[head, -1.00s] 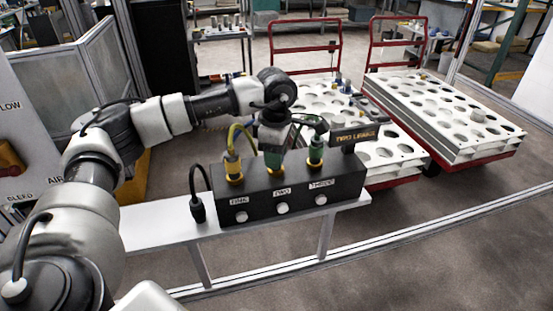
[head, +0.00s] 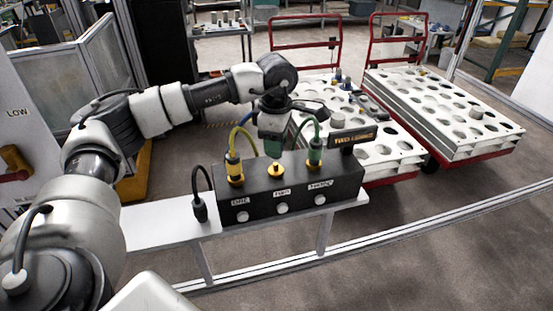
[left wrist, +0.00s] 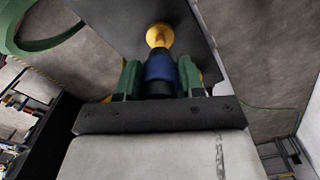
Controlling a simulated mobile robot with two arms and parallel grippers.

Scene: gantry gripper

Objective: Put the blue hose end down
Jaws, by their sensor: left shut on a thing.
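My left gripper (head: 273,150) is above the middle socket, labelled TWO, of a black box (head: 235,205). Its green fingers are shut on the blue hose end (left wrist: 160,69), seen between them in the left wrist view. In that view a brass-yellow round part (left wrist: 158,35) shows just beyond the blue end; I cannot tell whether they touch. In the head view the gripper mostly hides the blue end, and the brass middle socket (head: 275,173) shows below the fingers. My right gripper is not in view.
A yellow hose end (head: 233,160) stands in the left socket, a green one (head: 315,148) in the right. A black plug (head: 199,209) is at the left on the white shelf (head: 155,225). A dark sign (head: 353,136) stands behind the box; carts with white trays (head: 450,110) are beyond.

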